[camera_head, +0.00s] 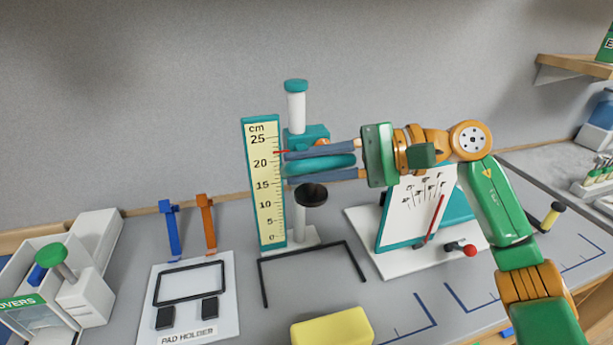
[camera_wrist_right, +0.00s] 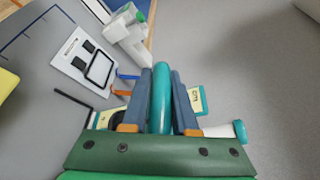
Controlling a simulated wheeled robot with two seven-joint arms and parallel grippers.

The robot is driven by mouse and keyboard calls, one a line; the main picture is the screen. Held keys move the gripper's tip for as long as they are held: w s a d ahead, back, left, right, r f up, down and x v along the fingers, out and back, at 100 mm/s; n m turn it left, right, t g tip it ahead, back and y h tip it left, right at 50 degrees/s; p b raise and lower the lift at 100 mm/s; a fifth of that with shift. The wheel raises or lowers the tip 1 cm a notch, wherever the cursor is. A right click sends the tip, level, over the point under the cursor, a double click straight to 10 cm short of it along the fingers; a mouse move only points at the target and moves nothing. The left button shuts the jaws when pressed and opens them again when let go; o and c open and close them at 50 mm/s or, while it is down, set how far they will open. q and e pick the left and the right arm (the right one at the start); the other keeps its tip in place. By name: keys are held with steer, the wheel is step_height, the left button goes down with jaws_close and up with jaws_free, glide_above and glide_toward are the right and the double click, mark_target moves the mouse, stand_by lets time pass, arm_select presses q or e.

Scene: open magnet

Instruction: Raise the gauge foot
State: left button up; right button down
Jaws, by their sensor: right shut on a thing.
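The height gauge has a yellow cm scale (camera_head: 262,190) in a teal frame and a white post (camera_head: 297,112) with a teal cap. A teal carriage (camera_head: 306,134) sits high on the post, and its red pointer (camera_head: 281,152) is a little above the 20 mark. The dark round gauge foot (camera_head: 311,195) hangs below, clear of the bench. My right gripper (camera_head: 290,167) is shut on the teal handle (camera_head: 330,162), one finger above it and one below. The handle also shows between the fingers in the right wrist view (camera_wrist_right: 161,100). My left gripper is out of view.
A black bracket outline (camera_head: 312,255) lies before the gauge. A yellow block (camera_head: 332,328) is at the front. A white pad holder (camera_head: 195,300) lies left, and a covers box (camera_head: 70,280) further left. A panel on a white base (camera_head: 380,252) stands right, close to my arm.

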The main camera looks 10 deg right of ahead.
mark_target(341, 158)
steer(key=shift+r, duration=0.3)
steer(key=c, duration=0.7)
jaws_free()
steer(key=shift+w+f, duration=0.1)
steer(key=shift+c, duration=0.2)
steer(key=b+v, duration=0.2)
steer(key=v, duration=0.5)
steer(key=shift+d, duration=0.1)
